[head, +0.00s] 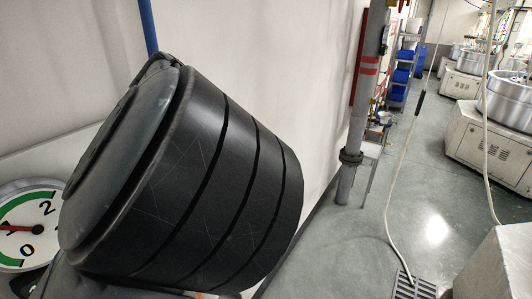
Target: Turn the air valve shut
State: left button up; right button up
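A large black drum-shaped part (215,185) with several grooves around its side fills the left middle of the head view, very close and tilted. It looks like part of an air fitting, but I cannot tell whether it is the air valve itself. A round pressure gauge (18,243) with a white face, green band and red needle shows at the left edge, partly cut off. Its numbers 0 and 2 are readable. No valve handle can be made out. Neither of my grippers is in view.
A blue pipe (148,25) runs up the white wall (245,45) behind the drum. A grey post (361,105) with red bands stands to the right. Beyond are a hanging hose (399,180), a floor grate (415,289), white machines (480,148) and open grey floor (350,245).

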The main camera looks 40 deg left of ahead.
pick_arm(q)
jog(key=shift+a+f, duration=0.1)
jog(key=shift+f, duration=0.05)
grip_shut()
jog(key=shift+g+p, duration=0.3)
jog(key=shift+p, duration=0.35)
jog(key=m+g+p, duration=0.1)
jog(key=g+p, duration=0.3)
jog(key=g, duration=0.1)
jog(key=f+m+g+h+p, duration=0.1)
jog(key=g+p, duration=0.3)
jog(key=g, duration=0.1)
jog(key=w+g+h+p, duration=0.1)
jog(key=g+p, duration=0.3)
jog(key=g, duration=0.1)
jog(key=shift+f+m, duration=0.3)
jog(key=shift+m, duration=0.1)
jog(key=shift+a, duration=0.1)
